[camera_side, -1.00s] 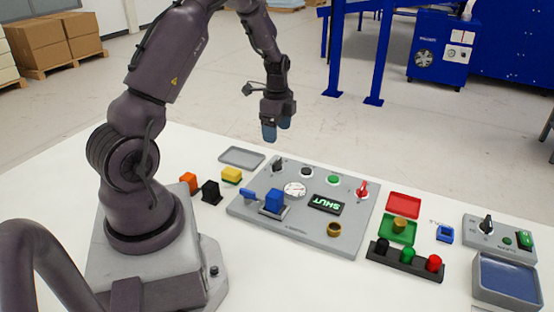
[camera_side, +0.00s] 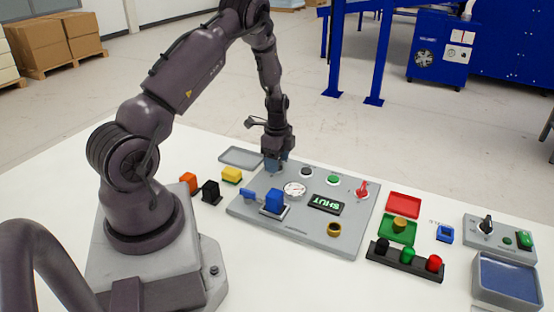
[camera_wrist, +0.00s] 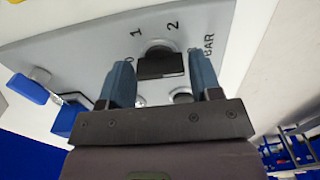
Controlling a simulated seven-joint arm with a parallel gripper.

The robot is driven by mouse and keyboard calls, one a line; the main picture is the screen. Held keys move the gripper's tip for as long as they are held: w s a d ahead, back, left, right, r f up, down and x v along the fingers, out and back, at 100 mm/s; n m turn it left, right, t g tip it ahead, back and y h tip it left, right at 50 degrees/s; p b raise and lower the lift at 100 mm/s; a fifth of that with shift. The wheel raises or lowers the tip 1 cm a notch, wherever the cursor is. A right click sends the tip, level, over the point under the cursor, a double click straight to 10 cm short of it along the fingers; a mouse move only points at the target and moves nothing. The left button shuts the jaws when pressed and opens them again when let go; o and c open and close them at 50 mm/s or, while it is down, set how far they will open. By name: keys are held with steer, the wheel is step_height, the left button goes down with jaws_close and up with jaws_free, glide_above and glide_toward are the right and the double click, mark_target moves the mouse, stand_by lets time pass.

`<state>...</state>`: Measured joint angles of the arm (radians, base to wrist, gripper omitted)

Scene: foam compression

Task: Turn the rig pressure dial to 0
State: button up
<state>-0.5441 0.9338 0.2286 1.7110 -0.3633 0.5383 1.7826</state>
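The rig pressure dial is a black knob (camera_wrist: 161,66) on the grey rig panel (camera_side: 300,235). In the wrist view the marks 0, 1, 2 and BAR curve around it. My gripper (camera_wrist: 161,82) is open, one blue finger on each side of the knob, with visible gaps between. In the side view my gripper (camera_side: 277,166) is low over the panel's back left corner and hides the dial. Which mark the knob points to cannot be told.
The panel also holds a round gauge (camera_side: 294,189), a blue block (camera_side: 274,201), a red knob (camera_side: 362,188), a green button (camera_side: 333,180) and a "SHUT" display (camera_side: 325,204). A second control box (camera_side: 487,228) stands at the right. A grey tray (camera_side: 241,157) lies behind left.

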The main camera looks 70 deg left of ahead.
steer(key=c, duration=0.5)
steer(key=shift+c, duration=0.2)
